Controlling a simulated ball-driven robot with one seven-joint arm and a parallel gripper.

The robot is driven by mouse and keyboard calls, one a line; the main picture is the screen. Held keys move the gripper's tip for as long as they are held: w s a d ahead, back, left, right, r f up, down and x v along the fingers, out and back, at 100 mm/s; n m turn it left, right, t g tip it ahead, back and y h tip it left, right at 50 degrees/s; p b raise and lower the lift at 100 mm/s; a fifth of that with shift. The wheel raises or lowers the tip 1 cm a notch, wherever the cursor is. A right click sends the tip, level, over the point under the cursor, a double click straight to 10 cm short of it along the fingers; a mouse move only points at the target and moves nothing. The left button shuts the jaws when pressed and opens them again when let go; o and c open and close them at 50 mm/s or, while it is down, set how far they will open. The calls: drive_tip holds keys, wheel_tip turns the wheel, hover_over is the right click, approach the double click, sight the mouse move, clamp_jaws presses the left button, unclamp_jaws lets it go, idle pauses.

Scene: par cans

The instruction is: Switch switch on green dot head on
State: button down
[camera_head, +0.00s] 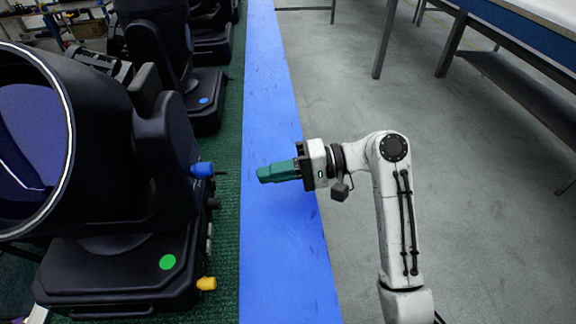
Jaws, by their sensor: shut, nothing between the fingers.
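A large black moving-head light with a green dot (167,262) on its base stands at the left on green carpet. Its round lens faces left. A blue connector (202,170) and a yellow connector (206,283) stick out of its right side, with small dark parts between them. I cannot tell which of these is the switch. My gripper (260,174) has green fingers, is shut and empty, and points left above the blue strip. It is apart from the light, to the right of the blue connector.
A long blue strip (268,90) runs between the lights and the grey floor (330,90). Another black light with a blue dot (203,100) stands behind the first, with more beyond. A table (530,30) stands at the upper right.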

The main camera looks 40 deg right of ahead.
sight(209, 179)
drive_tip(key=x, duration=0.2)
drive_tip(key=p+x, duration=0.1)
drive_tip(key=x, duration=0.2)
drive_tip(key=r+x, duration=0.1)
drive_tip(key=x, duration=0.1)
drive_tip(key=shift+w+a, duration=0.25)
drive_tip(key=shift+a, duration=0.1)
drive_tip(key=shift+r+p, duration=0.1)
drive_tip(key=shift+p, duration=0.2)
drive_tip(key=shift+w+a+r+p, duration=0.25)
drive_tip(key=shift+a+r+p, duration=0.1)
drive_tip(key=shift+p, duration=0.35)
drive_tip(key=shift+f, duration=0.25)
drive_tip(key=shift+d, duration=0.1)
